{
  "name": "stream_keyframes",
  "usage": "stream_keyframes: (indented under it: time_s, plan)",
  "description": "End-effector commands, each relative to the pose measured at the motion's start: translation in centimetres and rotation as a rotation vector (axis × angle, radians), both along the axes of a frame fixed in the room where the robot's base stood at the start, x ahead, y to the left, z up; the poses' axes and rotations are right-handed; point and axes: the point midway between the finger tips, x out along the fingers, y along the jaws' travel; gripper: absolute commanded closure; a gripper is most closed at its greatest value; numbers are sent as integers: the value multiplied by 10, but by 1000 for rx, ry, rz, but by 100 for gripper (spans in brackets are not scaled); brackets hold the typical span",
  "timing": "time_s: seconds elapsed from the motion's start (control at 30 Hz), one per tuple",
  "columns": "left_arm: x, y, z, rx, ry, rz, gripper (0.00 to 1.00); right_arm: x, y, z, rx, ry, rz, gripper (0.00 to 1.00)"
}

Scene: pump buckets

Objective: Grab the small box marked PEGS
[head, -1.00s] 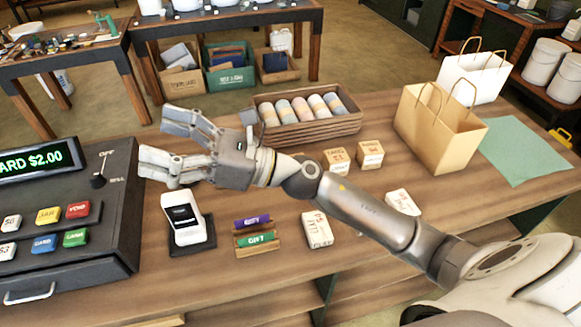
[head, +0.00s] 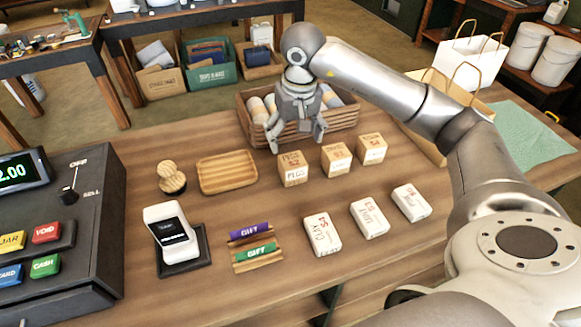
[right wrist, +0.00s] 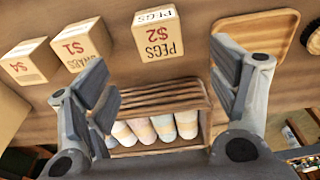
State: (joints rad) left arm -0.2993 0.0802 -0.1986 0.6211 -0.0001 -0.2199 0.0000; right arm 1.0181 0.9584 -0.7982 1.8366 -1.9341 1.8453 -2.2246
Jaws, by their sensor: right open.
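The small cardboard box marked PEGS (head: 293,169) stands on the wooden counter, leftmost in a row of similar small boxes. In the right wrist view the PEGS box (right wrist: 157,38) is upside down, marked $2, at the top middle. My right gripper (head: 296,142) points down just behind the PEGS box, in front of the crate of rolls. Its fingers are spread, with nothing between them. In the right wrist view its fingers (right wrist: 160,88) frame the crate's edge, with the box beyond them. My left gripper is not in view.
Two other small boxes (head: 336,158) (head: 371,149) stand right of the PEGS box. A wooden tray (head: 227,173) lies to its left. The slatted crate (head: 346,117) of rolls is behind. White packets (head: 322,235) lie in front, with clear counter between.

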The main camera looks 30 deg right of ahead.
Motion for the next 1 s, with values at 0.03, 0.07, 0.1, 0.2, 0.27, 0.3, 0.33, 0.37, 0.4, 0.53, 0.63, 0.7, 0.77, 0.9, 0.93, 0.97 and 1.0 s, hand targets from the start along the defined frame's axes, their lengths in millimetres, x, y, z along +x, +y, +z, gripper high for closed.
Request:
stream_keyframes:
  time_s: [0.03,0.07,0.1,0.2,0.27,0.3,0.33,0.37,0.4,0.53,0.63,0.7,0.77,0.9,0.93,0.97,1.0]
  plan:
    - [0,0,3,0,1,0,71,0,-1,-8,-4,8,-1,20]
    - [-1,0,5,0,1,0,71,0,-1,-13,-4,9,0,20]
    - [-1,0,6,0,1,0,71,1,-1,-20,-3,9,1,20]
    - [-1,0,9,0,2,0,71,4,-1,-34,0,7,1,20]
    - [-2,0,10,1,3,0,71,5,-2,-40,-1,4,0,20]
    - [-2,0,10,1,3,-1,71,5,-2,-43,-1,4,0,20]
    - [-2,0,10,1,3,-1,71,6,-2,-45,0,4,0,20]
    - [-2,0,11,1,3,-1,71,6,-2,-47,0,4,0,20]
    - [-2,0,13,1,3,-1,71,6,-2,-49,1,5,0,20]
    - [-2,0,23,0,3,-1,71,8,-3,-61,2,8,1,20]
    - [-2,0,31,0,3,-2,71,10,-4,-74,3,8,0,20]
    - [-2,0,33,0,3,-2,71,12,-4,-85,3,7,0,20]
    - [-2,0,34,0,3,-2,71,13,-4,-92,2,6,0,20]
    - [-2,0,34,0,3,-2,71,14,-5,-98,2,1,0,20]
    - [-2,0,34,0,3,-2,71,14,-5,-98,2,1,0,20]
    - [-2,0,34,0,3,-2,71,14,-5,-98,2,1,0,20]
    - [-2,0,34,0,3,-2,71,14,-5,-98,1,2,0,20]
